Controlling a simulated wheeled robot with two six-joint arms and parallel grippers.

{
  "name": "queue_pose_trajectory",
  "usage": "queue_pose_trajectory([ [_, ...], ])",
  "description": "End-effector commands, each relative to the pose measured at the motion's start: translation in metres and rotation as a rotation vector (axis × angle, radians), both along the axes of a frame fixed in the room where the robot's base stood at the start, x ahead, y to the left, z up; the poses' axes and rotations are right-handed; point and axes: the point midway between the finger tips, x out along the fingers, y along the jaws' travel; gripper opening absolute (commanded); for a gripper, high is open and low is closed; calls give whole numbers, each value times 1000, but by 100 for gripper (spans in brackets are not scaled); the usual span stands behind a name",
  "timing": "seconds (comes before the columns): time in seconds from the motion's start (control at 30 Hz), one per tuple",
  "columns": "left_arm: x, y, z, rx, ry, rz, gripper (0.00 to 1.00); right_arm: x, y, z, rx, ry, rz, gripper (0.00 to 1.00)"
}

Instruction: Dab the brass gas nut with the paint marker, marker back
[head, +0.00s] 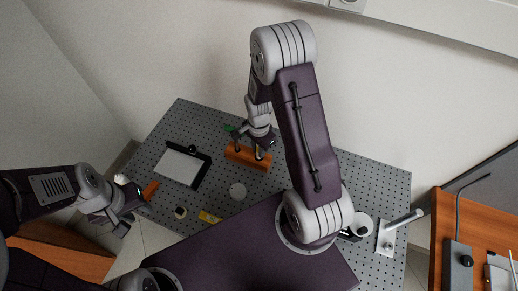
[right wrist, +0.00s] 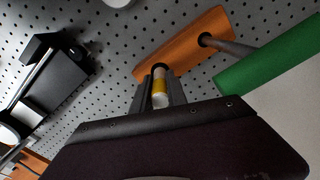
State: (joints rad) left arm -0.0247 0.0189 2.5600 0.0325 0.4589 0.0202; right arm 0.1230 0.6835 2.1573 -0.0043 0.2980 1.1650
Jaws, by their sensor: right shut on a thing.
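My right gripper (head: 262,146) is over the orange block (head: 236,152) on the perforated board. In the right wrist view its fingers (right wrist: 160,92) are shut on the paint marker (right wrist: 160,86), a white stick with a yellow band. The marker's far end is at a dark hole in the orange block (right wrist: 190,42); whether it is still inside the hole is unclear. My left gripper (head: 124,218) is off the board's left edge, apart from the task objects; its finger opening is unclear. I cannot make out the brass gas nut in either view.
A green-handled tool (right wrist: 275,55) stands in the block beside the marker. A black-framed white panel (head: 180,166), a pale disc (head: 237,191), a yellow item (head: 209,217) and a small round piece (head: 180,212) lie on the board (head: 375,180). A metal post (head: 400,220) stands at right.

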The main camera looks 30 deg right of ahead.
Motion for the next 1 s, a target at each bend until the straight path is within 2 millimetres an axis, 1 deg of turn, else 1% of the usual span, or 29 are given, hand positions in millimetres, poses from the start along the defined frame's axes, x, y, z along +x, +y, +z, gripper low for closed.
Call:
queue_pose_trajectory([
  [0.1, 0, 0, -2, 0, 0, 0, 36, -2, 0, -3, 1, 4, 0, 0],
  [0.83, 0, 0, -2, 0, 0, 0, 36, -4, 1, -4, 2, 11, 1, 0],
  [0.87, 0, 0, -2, 0, 0, 0, 36, -4, 1, -4, 2, 12, 1, 21],
  [0.9, 0, 0, -2, 0, 0, 0, 36, -4, 1, -4, 2, 12, 1, 32],
  [0.93, 0, 0, -2, 0, 0, 0, 36, -4, 1, -4, 2, 12, 1, 40],
  [0.97, 0, 0, -2, 0, 0, 0, 36, -4, 1, -4, 2, 12, 1, 44],
  [1.0, 0, 0, -2, 0, 0, 0, 36, -4, 1, -4, 2, 12, 1, 44],
])
